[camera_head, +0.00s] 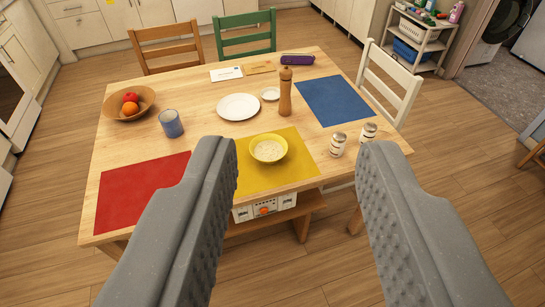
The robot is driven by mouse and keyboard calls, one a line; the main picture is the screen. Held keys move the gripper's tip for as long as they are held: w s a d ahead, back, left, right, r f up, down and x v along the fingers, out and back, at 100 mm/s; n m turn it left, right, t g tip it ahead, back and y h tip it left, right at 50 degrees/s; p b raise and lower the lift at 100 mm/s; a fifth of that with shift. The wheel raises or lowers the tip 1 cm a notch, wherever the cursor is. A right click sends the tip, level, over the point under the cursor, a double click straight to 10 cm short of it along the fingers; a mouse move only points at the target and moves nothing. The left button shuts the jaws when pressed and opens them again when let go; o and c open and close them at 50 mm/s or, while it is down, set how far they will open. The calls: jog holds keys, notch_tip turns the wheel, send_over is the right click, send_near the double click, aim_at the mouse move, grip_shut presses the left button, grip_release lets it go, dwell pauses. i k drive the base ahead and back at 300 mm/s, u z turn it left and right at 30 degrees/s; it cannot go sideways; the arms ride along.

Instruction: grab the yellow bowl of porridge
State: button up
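The yellow bowl of porridge (268,148) stands upright on a yellow placemat (297,172) near the front edge of the wooden table (216,182). Pale porridge fills it. My gripper (296,150) is open, with its two grey fingers wide apart and nothing between them. In the picture the bowl shows in the gap, closer to the left finger. The gripper appears to be above and in front of the table, apart from the bowl.
Two salt-and-pepper shakers (338,145) stand right of the bowl. Behind it are a white plate (238,107) and a tall wooden pepper mill (285,92). A blue cup (171,123) and fruit bowl (128,103) stand left. A bench (280,215) sits by the table's front.

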aim_at(268, 148)
jog(key=z, duration=0.2)
jog(key=i, duration=0.9)
jog(key=u, duration=0.45)
jog(key=k, duration=0.3)
jog(key=u, duration=0.4)
jog(key=i, duration=0.45)
jog(key=z, duration=0.05)
